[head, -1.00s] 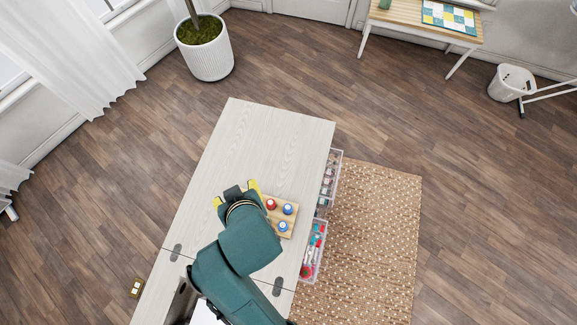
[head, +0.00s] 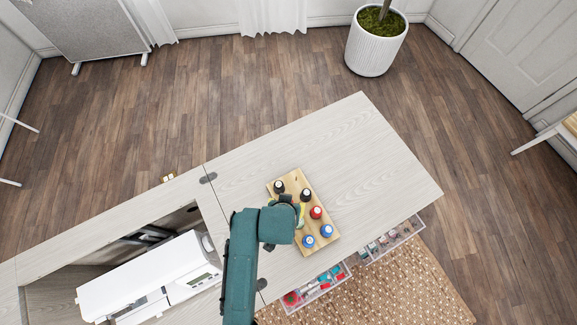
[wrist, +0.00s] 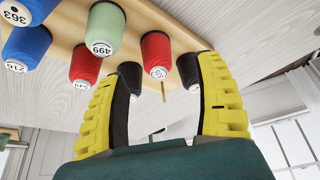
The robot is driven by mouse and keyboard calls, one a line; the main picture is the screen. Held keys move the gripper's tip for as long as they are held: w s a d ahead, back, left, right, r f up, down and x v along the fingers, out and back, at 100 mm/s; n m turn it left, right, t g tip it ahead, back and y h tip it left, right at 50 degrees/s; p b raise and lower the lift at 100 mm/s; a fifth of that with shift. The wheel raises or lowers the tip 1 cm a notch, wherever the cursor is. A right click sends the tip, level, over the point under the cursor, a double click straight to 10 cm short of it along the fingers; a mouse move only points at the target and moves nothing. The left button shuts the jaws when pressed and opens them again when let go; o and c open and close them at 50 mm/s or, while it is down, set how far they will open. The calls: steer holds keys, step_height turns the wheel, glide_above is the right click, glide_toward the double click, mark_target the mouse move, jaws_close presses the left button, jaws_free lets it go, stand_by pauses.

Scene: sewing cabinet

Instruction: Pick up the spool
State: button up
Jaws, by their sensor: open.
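Several thread spools stand on a wooden board (head: 292,176), and the task does not say which one. In the wrist view there are blue spools (wrist: 27,48), a pale green spool (wrist: 106,28), red spools (wrist: 158,52) and black spools (wrist: 188,68). My gripper (wrist: 164,64) is open with yellow fingers. One red spool shows between its fingertips, and a black spool (wrist: 131,78) shows near the left fingertip; contact cannot be told. In the head view my gripper (head: 299,212) is over the board and hides part of it. A red spool (head: 316,212) shows just right of it.
The board lies on a pale cabinet top (head: 370,150), clear to the right and behind. A white sewing machine (head: 150,280) sits in the opening at left. Clear drawers (head: 390,240) with sewing supplies stick out in front. Thin wooden pegs (wrist: 164,92) show between the fingers.

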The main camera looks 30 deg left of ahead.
steer(key=b+x, duration=0.1)
steer(key=x, duration=0.4)
steer(key=shift+w+d+f, duration=0.1)
steer(key=shift+w+d, duration=0.05)
steer(key=c, duration=1)
steer(key=shift+o, duration=0.2)
